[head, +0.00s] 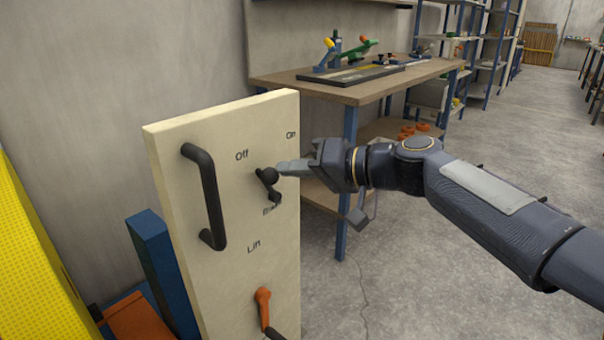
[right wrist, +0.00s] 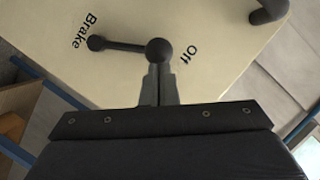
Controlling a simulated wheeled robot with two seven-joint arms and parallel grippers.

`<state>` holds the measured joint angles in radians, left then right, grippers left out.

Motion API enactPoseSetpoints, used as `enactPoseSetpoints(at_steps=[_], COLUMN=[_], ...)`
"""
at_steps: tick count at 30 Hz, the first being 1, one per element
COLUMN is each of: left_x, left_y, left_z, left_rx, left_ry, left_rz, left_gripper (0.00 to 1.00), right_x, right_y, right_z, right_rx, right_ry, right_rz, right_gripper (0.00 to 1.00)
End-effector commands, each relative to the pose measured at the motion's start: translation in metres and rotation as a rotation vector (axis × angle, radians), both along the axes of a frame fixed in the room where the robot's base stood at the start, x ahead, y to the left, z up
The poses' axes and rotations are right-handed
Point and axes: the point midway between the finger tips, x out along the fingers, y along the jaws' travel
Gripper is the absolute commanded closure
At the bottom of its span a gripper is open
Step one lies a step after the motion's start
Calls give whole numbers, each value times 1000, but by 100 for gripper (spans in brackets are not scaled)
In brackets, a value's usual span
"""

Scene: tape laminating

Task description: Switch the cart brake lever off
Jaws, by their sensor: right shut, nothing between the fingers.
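The brake lever (head: 269,176) is a short black arm with a ball knob on the cream cart panel (head: 180,150). Its pivot is by the "Brake" label. The arm points up and slightly left, toward the "Off" label's side; "On" is up to the right. My right gripper (head: 279,169) is shut and empty, its fingertips at the right side of the knob. In the right wrist view the knob (right wrist: 158,51) sits just beyond the fingertips (right wrist: 158,72). I cannot tell whether they touch. My left gripper is not in view.
A black handle (head: 207,195) stands on the panel left of the lever. An orange lever (head: 263,308) is below "Lift". A workbench (head: 350,92) with tools is behind. Yellow and blue objects stand at the left. The floor at right is open.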

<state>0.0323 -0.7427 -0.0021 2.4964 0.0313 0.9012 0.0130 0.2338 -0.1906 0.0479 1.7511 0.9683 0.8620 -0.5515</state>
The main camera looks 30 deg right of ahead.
Motion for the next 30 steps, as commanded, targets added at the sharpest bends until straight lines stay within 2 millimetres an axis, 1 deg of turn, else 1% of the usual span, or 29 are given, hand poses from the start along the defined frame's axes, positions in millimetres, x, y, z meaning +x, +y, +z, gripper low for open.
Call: enactPoseSetpoints(at_steps=[1, 3, 12, 26, 30], left_x=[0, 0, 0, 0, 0], left_y=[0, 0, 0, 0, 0], left_z=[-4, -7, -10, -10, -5], left_rx=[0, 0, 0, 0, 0], left_ry=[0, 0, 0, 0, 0], left_rz=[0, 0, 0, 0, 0], left_gripper=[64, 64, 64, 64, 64], right_x=[-1, -2, -4, -4, -3], right_y=[3, 6, 11, 11, 11], right_z=[-2, -3, -4, -4, 4], right_rx=[-21, -47, -105, -107, -107], right_ry=[-10, -21, -42, -41, -43], right_rz=[2, 1, 1, 2, 2], right_gripper=[100, 100, 100, 100, 100])
